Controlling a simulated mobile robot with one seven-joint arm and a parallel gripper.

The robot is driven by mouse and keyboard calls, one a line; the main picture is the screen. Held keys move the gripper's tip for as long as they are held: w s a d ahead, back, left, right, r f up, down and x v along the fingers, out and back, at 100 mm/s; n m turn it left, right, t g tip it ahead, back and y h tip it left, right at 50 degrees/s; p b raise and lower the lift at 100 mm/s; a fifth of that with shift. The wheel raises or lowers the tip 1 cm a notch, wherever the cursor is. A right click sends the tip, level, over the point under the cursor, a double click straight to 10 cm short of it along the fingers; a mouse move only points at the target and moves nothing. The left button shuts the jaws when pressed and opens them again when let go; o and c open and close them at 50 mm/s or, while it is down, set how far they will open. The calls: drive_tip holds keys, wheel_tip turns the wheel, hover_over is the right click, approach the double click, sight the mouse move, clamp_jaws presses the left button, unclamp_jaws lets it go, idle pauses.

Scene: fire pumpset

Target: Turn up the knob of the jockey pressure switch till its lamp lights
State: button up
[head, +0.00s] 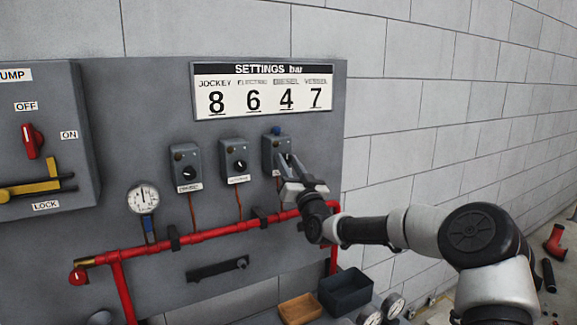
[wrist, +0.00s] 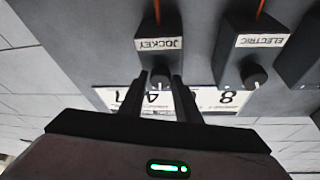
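The jockey pressure switch (head: 270,143) is the rightmost of three grey boxes on the panel. Its JOCKEY label (wrist: 159,44) shows upside down in the wrist view. A small blue part sits on top of this box (head: 277,131); I cannot tell whether it is lit. My gripper (head: 285,156) is at the front of this box and hides its knob in the head view. In the wrist view the dark knob (wrist: 160,78) lies between the two fingers of my gripper (wrist: 161,76). The fingers stand apart, one on each side; contact is not clear.
The electric switch (head: 233,152) and another switch (head: 185,160) stand to the left. The settings board (head: 262,91) above reads jockey 8, electric 6, diesel 4, vessel 7. A red pipe (head: 215,232) with a gauge (head: 143,197) runs below. Open bins (head: 346,291) stand lower down.

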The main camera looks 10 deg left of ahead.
drive_tip(key=shift+o, duration=1.1)
drive_tip(key=shift+s+f, duration=0.1)
drive_tip(key=b+v, duration=0.2)
drive_tip(key=v, duration=1.5)
drive_tip(key=shift+o, duration=0.2)
drive_tip(key=shift+d, duration=0.1)
